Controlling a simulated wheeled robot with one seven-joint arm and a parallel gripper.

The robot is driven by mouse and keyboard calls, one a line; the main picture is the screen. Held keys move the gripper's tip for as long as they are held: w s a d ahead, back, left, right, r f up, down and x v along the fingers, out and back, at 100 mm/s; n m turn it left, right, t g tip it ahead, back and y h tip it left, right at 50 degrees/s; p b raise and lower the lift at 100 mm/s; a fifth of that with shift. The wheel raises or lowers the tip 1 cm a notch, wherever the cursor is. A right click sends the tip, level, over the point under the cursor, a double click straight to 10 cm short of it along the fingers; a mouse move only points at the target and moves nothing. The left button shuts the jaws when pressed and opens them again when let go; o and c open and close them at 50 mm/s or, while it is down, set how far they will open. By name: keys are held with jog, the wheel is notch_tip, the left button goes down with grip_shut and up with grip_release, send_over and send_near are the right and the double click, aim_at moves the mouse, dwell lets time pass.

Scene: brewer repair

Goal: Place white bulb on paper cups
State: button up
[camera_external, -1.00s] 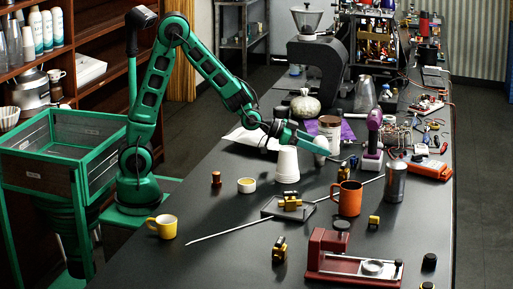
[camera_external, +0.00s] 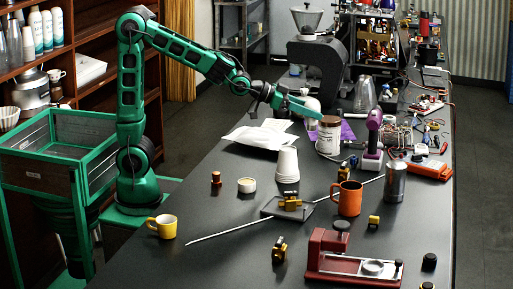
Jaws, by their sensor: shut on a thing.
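The paper cups (camera_external: 287,166) stand upside down as a white stack in the middle of the dark table. My gripper (camera_external: 312,111) is raised above the far part of the table, beyond and to the right of the cups, apart from them. It is shut on the white bulb, which showed at its fingertips a second ago. The bulb is now hard to make out; a pale rounded shape shows just behind the fingers, and I cannot tell whether it is the bulb or the pale jar standing there.
White papers (camera_external: 262,135) lie behind the cups. An orange mug (camera_external: 347,199), a metal cylinder (camera_external: 395,182) and a thin rod (camera_external: 222,230) are nearer.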

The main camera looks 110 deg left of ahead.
jog(key=s+d+r+n+y, duration=0.2)
jog(key=s+r, duration=0.4)
jog(key=n+g+y, duration=0.1)
jog(key=g, duration=0.1)
send_over(288, 148)
notch_tip(288, 148, down, 5)
jog(key=shift+f, duration=1.85)
jog(key=o, duration=1.1)
jog(key=shift+f, duration=0.1)
